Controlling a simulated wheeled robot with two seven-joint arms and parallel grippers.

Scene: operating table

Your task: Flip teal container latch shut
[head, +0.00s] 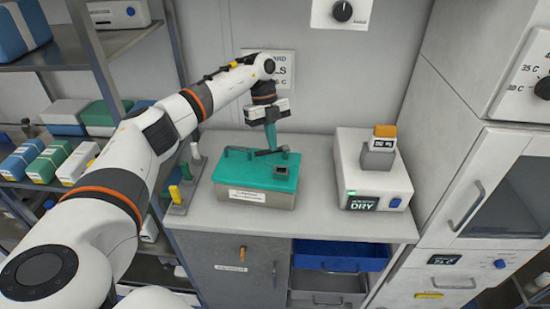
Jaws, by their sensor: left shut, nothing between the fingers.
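The teal-lidded container (250,182) stands on the grey counter, with a metal body and a white label on its front. Its lid looks closed. A dark latch-like bar (268,152) lies at the back edge of the lid. My left gripper (271,147) points down with its fingers shut and empty, right at this bar. I cannot tell whether the fingers touch it, or how far the latch is turned. My right gripper is not in view.
A white device with a DRY display (372,185) stands right of the container. A rack with coloured handles (183,187) is at the left. A blue drawer (338,258) is open below the counter. Shelves with boxes (62,160) stand at the left.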

